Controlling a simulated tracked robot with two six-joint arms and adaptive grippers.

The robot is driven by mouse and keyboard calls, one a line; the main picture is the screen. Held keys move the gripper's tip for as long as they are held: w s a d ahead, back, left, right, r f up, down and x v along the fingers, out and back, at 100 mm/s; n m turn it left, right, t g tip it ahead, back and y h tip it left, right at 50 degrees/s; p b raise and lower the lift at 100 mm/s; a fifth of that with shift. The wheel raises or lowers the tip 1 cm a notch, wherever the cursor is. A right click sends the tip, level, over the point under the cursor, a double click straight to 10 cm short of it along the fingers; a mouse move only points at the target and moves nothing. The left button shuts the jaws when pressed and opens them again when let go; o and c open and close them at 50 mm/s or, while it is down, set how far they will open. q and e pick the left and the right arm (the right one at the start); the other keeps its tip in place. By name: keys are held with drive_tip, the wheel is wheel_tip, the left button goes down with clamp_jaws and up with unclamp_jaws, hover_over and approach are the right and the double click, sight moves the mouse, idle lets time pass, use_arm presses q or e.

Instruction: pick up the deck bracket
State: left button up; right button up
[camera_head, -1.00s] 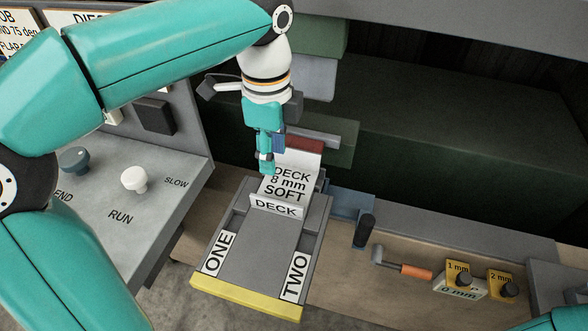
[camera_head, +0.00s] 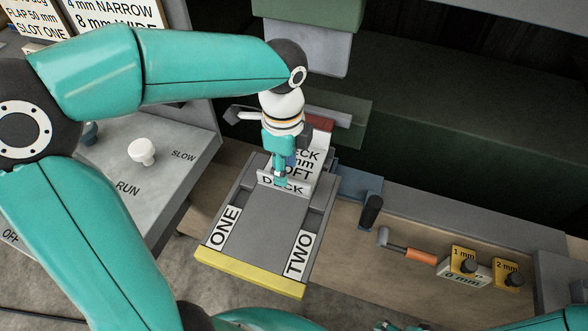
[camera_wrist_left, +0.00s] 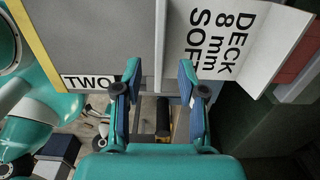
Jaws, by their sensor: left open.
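The deck bracket (camera_head: 303,186) is a pale angled piece marked DECK 8 mm SOFT, with an upright front flange marked DECK. It sits at the far end of the grey sliding deck (camera_head: 268,222), between the slots marked ONE and TWO. My left gripper (camera_head: 280,181) points down at the flange and hides part of its lettering. In the left wrist view the open fingers (camera_wrist_left: 158,74) lie on either side of the thin flange (camera_wrist_left: 161,45), and the lettered face lies to the right. I cannot tell whether a finger touches it. My right gripper does not show clearly.
A control panel with a white knob (camera_head: 142,152) stands at left. Right of the deck are a black upright handle (camera_head: 371,211), an orange-handled tool (camera_head: 408,249) and yellow gauge blocks (camera_head: 463,260). A green-grey block overhangs behind the bracket. Teal arm parts show along the bottom edge.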

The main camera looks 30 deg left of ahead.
use_arm(q)
drive_tip(key=f, duration=0.4)
drive_tip(key=shift+a+f, duration=0.2)
drive_tip(key=shift+f, duration=0.2)
clamp_jaws()
drive_tip(key=shift+r, duration=0.1)
